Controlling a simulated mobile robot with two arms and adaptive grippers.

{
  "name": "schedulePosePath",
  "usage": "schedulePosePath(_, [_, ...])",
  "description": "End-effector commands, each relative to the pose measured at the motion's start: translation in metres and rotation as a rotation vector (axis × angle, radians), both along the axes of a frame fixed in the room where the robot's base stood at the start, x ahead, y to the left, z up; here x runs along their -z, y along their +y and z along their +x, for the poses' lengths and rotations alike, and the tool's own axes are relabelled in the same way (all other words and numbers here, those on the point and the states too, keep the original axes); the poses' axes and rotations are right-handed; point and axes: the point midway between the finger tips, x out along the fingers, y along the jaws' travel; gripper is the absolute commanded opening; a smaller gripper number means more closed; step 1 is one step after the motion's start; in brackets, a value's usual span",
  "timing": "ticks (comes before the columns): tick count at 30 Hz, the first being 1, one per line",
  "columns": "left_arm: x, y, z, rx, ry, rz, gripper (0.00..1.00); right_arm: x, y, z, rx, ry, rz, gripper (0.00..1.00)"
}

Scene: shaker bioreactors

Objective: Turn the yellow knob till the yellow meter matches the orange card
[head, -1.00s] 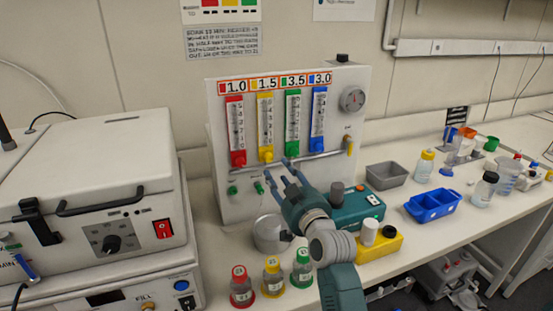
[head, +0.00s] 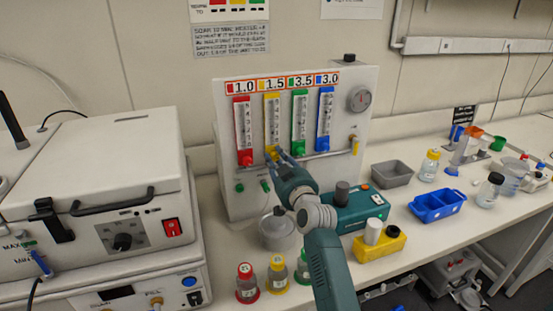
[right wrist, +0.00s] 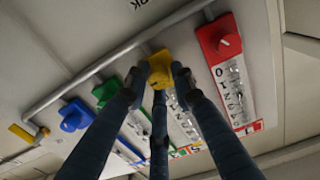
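The white panel (head: 350,130) in the head view holds red, yellow, green and blue upright meters. The yellow meter (head: 272,112) is second from left; its level is too small to read. Above it is an orange-bordered card (head: 274,84) reading 1.5. The yellow knob (right wrist: 160,66) is at the meter's foot, shown in the right wrist view. My right gripper (right wrist: 160,74) has its three fingers around this knob, with fingertips close against its sides, and appears shut on it. In the head view, the right gripper (head: 276,153) partly covers the knob. My left gripper is not in view.
The red knob (right wrist: 228,44) and green knob (right wrist: 104,92) flank the yellow one closely. A horizontal pipe (head: 325,154) runs beside the knobs. Below stand a metal pot (head: 277,232), a teal device (head: 355,207) and capped bottles (head: 247,284). A white machine (head: 95,190) stands left.

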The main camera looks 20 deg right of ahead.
Motion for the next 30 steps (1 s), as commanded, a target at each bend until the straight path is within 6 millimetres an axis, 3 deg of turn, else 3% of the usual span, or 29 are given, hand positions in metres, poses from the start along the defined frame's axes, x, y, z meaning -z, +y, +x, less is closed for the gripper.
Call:
schedulePosePath(1, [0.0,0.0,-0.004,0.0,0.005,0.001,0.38,0.0,0.0,0.0,0.0,0.0,0.0,0.09])
schedulePosePath(3, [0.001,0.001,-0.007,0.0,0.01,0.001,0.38,0.0,0.0,0.0,0.0,0.0,0.0,0.0])
schedulePosePath(9, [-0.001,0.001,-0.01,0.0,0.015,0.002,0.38,-0.002,0.0,0.0,0.0,-0.001,0.022,0.0])
schedulePosePath(18, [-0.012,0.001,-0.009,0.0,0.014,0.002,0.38,-0.003,-0.001,0.0,0.0,0.006,0.287,0.0])
schedulePosePath(26, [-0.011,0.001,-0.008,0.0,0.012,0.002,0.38,-0.004,-0.001,0.0,0.0,0.002,0.297,0.0])
schedulePosePath(27, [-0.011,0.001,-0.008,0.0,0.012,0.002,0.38,-0.004,-0.001,0.0,0.0,0.002,0.297,0.24])
schedulePosePath(30, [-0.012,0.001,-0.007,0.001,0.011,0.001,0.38,-0.004,-0.001,0.0,0.0,0.002,0.296,0.39])
